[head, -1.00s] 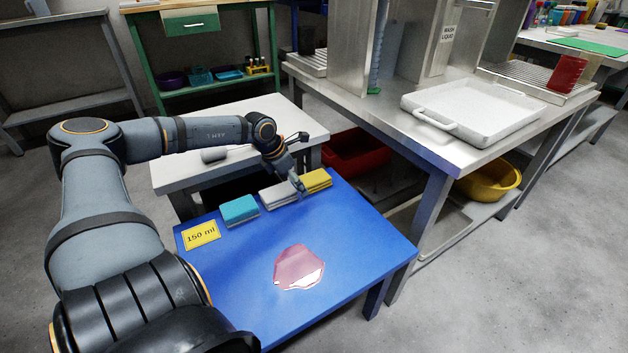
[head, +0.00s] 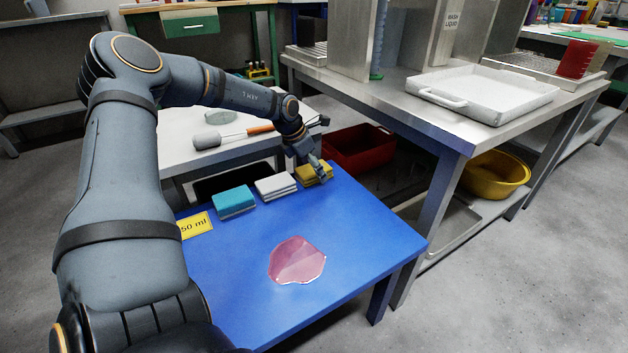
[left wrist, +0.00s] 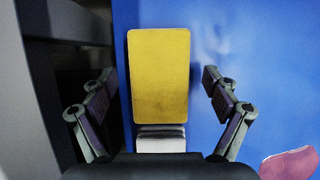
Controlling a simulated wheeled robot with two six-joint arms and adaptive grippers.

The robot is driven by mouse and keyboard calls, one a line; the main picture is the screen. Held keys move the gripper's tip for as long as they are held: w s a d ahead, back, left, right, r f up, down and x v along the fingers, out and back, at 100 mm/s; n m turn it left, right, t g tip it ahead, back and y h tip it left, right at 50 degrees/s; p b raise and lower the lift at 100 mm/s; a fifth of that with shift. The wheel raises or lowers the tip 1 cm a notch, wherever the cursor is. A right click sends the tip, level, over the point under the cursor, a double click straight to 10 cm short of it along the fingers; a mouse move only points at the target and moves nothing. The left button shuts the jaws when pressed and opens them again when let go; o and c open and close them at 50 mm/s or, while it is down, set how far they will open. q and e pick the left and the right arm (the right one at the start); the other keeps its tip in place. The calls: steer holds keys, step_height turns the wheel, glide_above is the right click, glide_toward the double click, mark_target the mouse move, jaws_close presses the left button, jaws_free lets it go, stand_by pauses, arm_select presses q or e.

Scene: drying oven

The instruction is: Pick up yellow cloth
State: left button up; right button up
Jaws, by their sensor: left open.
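The yellow cloth (head: 309,176) is a folded stack at the far edge of the blue table (head: 345,240), at the right end of a row of cloths. In the left wrist view the yellow cloth (left wrist: 159,75) lies lengthwise between the fingers, with blue tabletop showing at its right. My left gripper (head: 320,171) is right at the yellow cloth and covers part of it in the head view. In the left wrist view its fingers (left wrist: 158,88) are spread apart on both sides, with gaps to the cloth. My right gripper is not in view.
A white cloth (head: 275,186) lies close beside the yellow one, then a teal cloth (head: 234,201). A pink puddle (head: 298,262) and a yellow "150 ml" label (head: 196,226) are on the blue table. A red bin (head: 365,150) and metal bench (head: 455,125) stand beyond.

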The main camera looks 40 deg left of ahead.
arm_select(q)
steer(key=shift+f, duration=0.1)
steer(key=shift+f+b, duration=0.25)
steer(key=shift+b, duration=0.05)
stand_by(0.5)
steer(key=shift+c, duration=0.2)
steer(key=c, duration=1.2)
